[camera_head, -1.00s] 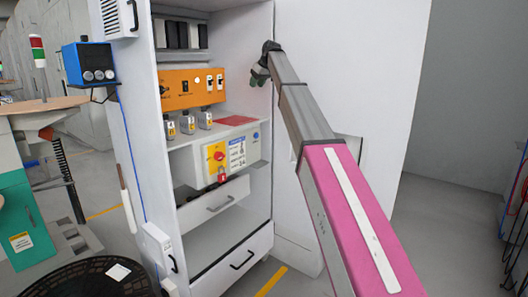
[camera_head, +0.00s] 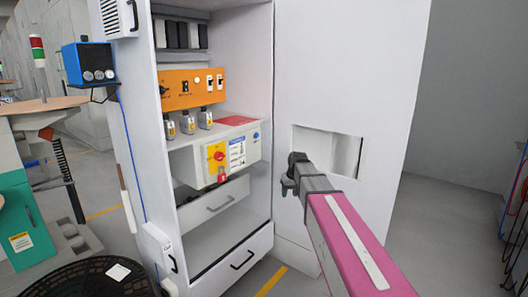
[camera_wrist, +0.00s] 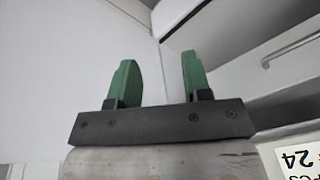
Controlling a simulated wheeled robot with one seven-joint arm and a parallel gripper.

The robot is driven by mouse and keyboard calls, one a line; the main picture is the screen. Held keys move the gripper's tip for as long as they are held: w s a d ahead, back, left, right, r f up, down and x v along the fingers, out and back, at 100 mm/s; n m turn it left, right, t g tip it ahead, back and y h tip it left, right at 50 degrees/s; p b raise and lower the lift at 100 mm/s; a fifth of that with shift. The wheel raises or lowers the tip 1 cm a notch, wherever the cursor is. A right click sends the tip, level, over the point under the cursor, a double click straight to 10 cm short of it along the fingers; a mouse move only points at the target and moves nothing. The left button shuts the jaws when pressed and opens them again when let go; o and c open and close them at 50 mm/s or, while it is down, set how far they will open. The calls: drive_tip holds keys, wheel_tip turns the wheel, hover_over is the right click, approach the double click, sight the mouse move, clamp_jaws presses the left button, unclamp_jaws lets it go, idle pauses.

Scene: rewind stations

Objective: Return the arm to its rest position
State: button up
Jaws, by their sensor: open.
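My arm (camera_head: 345,238) with its pink link reaches up from the lower right in the head view. It is short in the picture, its end in front of the cabinet's right side. My gripper (camera_wrist: 158,82) shows in the wrist view with two green fingers set apart and nothing between them. In the head view the gripper end (camera_head: 288,187) is small and dark, and its fingers are hard to make out there. Pale cabinet surfaces lie beyond the fingers in the wrist view.
The open white cabinet (camera_head: 262,60) holds an orange panel (camera_head: 190,89), several padlocks, a box with a red-and-yellow switch (camera_head: 216,155) and drawers (camera_head: 235,262). Its open door (camera_head: 335,60) has a recess. A black basket (camera_head: 85,285) and a teal machine (camera_head: 28,215) stand left.

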drive_tip(key=s+d+f+m, duration=0.1)
drive_tip(key=s+d+f, duration=0.1)
drive_tip(key=s+f, duration=0.3)
drive_tip(key=s+d+f+m+g+h, duration=0.1)
drive_tip(key=s+d+f, duration=0.2)
drive_tip(key=s, duration=0.8)
drive_tip(key=s+d+f+m, duration=0.1)
drive_tip(key=s+d+f, duration=0.1)
drive_tip(key=s+f, duration=0.5)
drive_tip(key=shift+s+d+f+g+h, duration=0.15)
drive_tip(key=shift+s+f+g+h, duration=0.2)
drive_tip(key=shift+s, duration=0.75)
